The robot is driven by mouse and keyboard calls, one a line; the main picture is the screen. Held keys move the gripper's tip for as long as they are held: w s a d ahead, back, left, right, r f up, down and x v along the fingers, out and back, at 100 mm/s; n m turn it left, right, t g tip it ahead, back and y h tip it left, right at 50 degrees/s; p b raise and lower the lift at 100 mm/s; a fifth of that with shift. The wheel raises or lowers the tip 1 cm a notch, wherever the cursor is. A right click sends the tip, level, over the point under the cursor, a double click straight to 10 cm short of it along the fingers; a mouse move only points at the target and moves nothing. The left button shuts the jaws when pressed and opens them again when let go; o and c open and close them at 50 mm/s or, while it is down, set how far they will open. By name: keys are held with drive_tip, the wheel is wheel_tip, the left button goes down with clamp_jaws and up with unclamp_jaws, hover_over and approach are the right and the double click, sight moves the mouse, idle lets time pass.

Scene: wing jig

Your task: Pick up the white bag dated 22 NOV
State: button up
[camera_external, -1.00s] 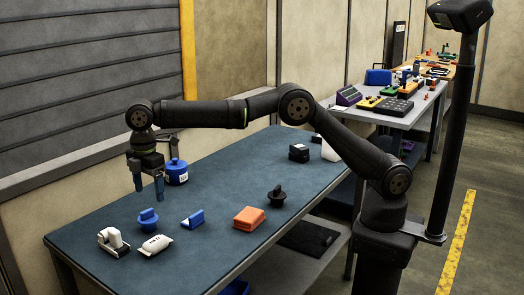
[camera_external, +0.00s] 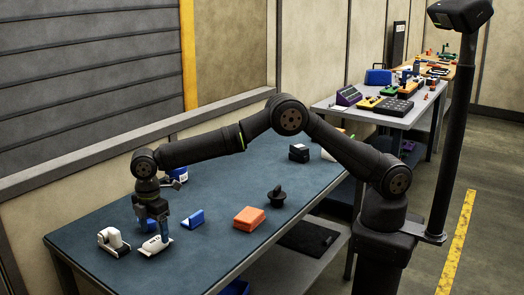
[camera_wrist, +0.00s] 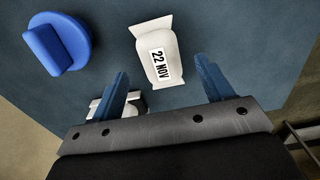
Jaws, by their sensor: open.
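The white bag (camera_wrist: 157,48) with a label reading 22 NOV lies on the blue-topped table. In the wrist view it is ahead of my gripper (camera_wrist: 165,88), roughly in line with the gap between the two blue fingers. In the external view the bag (camera_external: 156,246) lies near the table's front left, and my gripper (camera_external: 156,232) is low, just over it, with a finger overlapping it. The fingers are apart with nothing between them. I cannot tell from these views whether a finger touches the bag.
A blue knob-like part (camera_wrist: 58,44) stands left of the bag. A white part (camera_external: 113,242) stands beside the bag, partly behind a finger in the wrist view.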

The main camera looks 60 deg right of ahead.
sight(155, 240)
wheel_tip(155, 240, down, 4)
drive_tip(key=shift+a+f, duration=0.1)
drive_tip(key=shift+a, duration=0.05)
drive_tip(key=c, duration=1.1)
